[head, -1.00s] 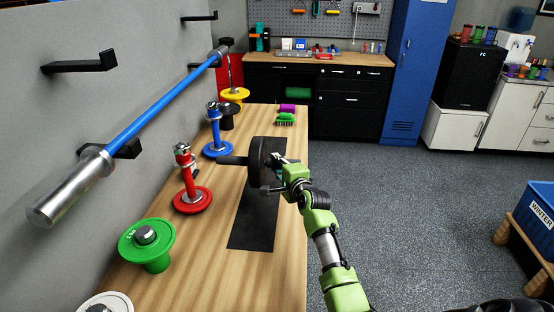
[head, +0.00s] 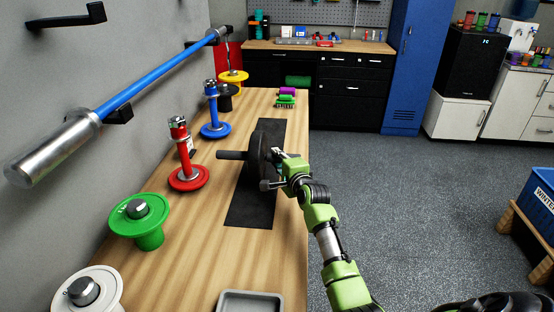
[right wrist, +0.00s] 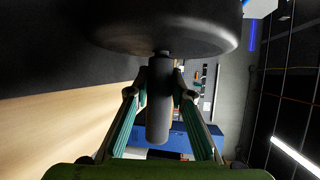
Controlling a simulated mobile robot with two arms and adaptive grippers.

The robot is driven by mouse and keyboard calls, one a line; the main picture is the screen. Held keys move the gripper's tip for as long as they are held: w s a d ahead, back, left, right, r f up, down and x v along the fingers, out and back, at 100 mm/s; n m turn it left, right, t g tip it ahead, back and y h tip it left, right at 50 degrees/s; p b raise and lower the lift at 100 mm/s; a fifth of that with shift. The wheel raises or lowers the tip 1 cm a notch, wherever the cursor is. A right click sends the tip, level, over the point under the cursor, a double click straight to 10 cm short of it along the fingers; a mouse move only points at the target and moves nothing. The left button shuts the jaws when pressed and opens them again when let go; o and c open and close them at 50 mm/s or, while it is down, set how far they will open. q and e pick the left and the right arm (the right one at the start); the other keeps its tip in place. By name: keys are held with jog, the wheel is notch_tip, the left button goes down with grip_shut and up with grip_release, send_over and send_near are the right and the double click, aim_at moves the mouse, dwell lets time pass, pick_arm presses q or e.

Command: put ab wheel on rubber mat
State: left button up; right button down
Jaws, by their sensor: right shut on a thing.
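The ab wheel (head: 258,150) is a dark wheel with a black handle sticking out on each side. In the head view it stands upright over the middle of the long black rubber mat (head: 247,208) on the wooden bench. I cannot tell whether its rim touches the mat. My right gripper (head: 274,168) is shut on the handle on the wheel's right side. In the right wrist view the handle (right wrist: 158,105) sits between the two fingers (right wrist: 158,98), with the wheel (right wrist: 165,32) beyond them. My left gripper is not in view.
The bench (head: 190,255) also holds a green plate stand (head: 138,220), a red one (head: 187,178), a blue one (head: 214,128) and a grey tray (head: 250,303). Purple and green dumbbells (head: 286,98) lie at its far end. A blue barbell (head: 150,95) hangs on the wall.

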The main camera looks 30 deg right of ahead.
jog(key=c, duration=1.7)
grip_release()
jog(key=shift+r, duration=0.15)
jog(key=shift+s+f, duration=0.1)
jog(key=shift+f, duration=0.15)
jog(key=v, duration=1.2)
jog(key=shift+r, duration=0.2)
